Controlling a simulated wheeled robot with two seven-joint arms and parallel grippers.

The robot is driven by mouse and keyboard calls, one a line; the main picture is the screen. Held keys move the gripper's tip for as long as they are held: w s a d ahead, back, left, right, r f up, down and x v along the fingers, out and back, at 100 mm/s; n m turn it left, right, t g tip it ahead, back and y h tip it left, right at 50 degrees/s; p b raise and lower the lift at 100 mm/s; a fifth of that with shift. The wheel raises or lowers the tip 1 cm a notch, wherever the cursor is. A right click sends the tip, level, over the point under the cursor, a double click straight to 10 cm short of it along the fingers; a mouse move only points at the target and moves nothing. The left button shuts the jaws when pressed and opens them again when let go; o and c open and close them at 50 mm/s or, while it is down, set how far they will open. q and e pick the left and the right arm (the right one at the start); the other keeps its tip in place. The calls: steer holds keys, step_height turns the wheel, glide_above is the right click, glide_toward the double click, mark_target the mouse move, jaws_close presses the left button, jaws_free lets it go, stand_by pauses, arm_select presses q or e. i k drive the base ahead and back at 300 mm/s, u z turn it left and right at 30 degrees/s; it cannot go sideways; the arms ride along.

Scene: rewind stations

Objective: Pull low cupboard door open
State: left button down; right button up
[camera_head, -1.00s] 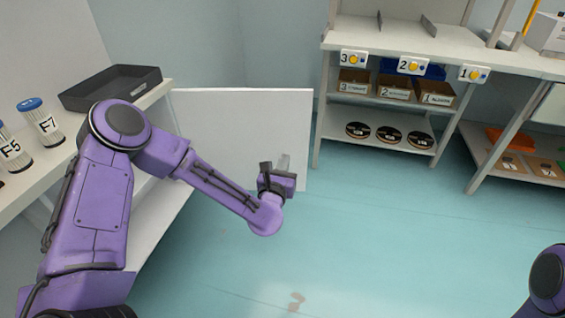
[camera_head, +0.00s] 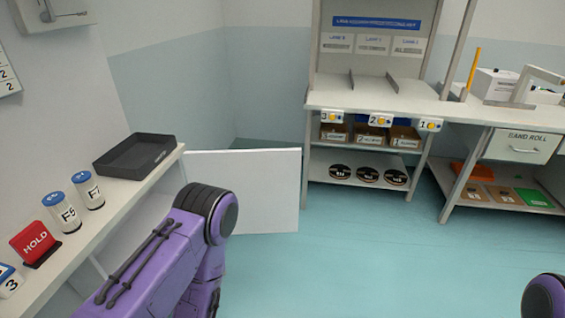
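The white low cupboard door (camera_head: 262,188) stands swung out from under the left counter, its flat face towards me. The cupboard's opening lies below the counter and is mostly hidden by my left arm. My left arm is folded at the lower left, and its gripper is not in view. The arm's purple elbow is in front of the door's left part. No handle shows on the visible part of the door. Only a dark, rounded part of my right arm shows at the lower right; its gripper is not in view.
The left counter (camera_head: 108,208) holds a black tray (camera_head: 137,155), two white canisters and a red HOLD sign (camera_head: 35,243). A shelf bench (camera_head: 375,103) with boxes and discs stands behind the door's right edge. The blue-green floor (camera_head: 340,265) is clear in the middle.

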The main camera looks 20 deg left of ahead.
mark_target(265, 182)
steer(key=u, duration=1.25)
steer(key=i, duration=1.1)
steer(key=z, duration=0.55)
steer(key=i, duration=0.9)
steer(key=z, duration=0.85)
